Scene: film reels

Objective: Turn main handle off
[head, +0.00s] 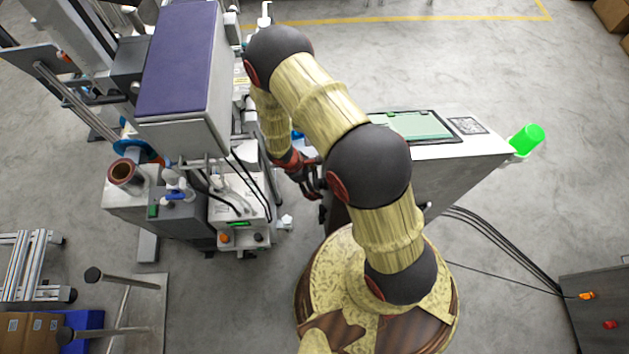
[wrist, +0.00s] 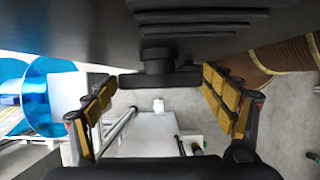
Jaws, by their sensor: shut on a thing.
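The main handle (wrist: 160,77) is a black crossbar on a short round stem under a dark machine face, in the wrist view. It spans level between the two yellow-padded fingers of my gripper (wrist: 158,86), one at each end of the bar. My gripper is shut on it. In the head view my gripper (head: 308,180) is beside the machine, left of the grey cabinet (head: 450,175). The handle cannot be made out there, and my arm covers part of this area.
A machine with a purple-topped box (head: 180,55) and cables stands left of my arm. A green screen (head: 412,126) and a green lamp (head: 526,140) are on the cabinet. A dark box with orange and red buttons (head: 608,324) is at lower right. Floor at right is mostly clear.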

